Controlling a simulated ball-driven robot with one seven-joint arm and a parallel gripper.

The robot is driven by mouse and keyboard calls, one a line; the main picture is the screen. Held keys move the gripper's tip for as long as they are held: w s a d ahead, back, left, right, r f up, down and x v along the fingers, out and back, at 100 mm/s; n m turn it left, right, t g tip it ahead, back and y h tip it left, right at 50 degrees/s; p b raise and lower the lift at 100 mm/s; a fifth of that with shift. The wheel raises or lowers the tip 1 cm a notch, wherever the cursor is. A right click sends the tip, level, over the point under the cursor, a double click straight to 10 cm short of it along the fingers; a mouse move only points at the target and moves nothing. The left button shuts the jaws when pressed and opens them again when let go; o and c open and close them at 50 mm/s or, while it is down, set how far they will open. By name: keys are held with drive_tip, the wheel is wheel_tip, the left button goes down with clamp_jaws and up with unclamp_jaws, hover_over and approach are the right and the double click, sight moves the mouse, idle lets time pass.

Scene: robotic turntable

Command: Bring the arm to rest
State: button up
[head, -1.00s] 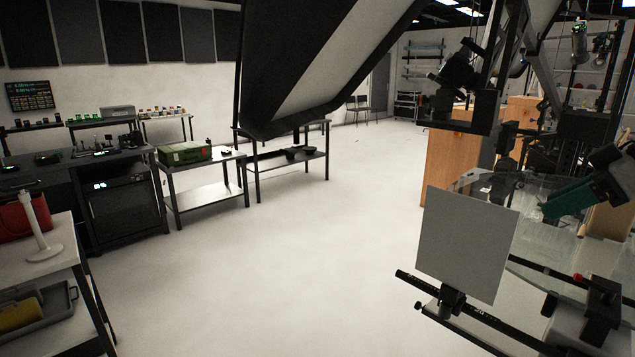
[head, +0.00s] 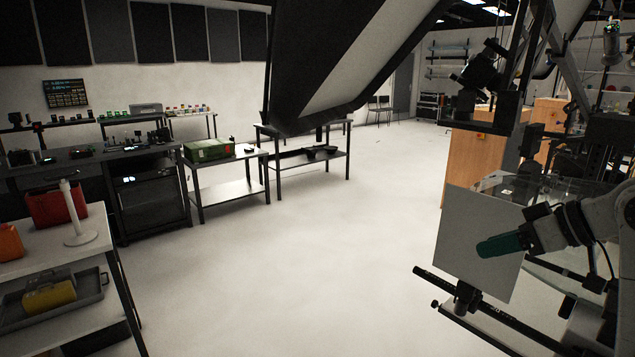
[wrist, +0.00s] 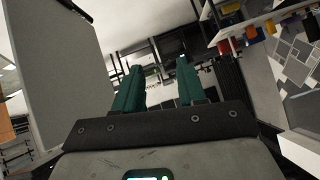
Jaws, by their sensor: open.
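My gripper (head: 500,245) is at the right of the head view, reaching in from the right edge. Its teal fingers point left and overlap the flat pale panel (head: 463,235) in the picture; I cannot tell how far apart they are in depth. In the wrist view my gripper (wrist: 156,68) shows two teal fingers spread apart with nothing between them. A flat pale panel (wrist: 55,70) fills the left side of that view, beside the fingers.
The panel stands on a black rail (head: 490,315). A clear round turntable plate (head: 535,185) and dark frame posts lie behind it. A large dark-framed softbox (head: 330,60) hangs above. A side table (head: 95,240) stands at left. The middle floor (head: 290,260) is clear.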

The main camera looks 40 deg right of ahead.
drive_tip(key=w+a+f+m+g+y, duration=0.1)
drive_tip(key=w+a+f+m+g, duration=0.2)
drive_tip(key=a+f, duration=2)
drive_tip(key=s+a+f+n+g+h, duration=0.2)
drive_tip(key=s+f+g, duration=0.4)
drive_tip(key=s+f, duration=0.8)
drive_tip(key=s+a+h, duration=0.1)
drive_tip(key=s+a, duration=0.1)
drive_tip(key=s, duration=0.2)
drive_tip(key=shift+a+f+n, duration=0.15)
drive_tip(key=shift+f+n, duration=0.2)
drive_tip(key=shift+n, duration=0.05)
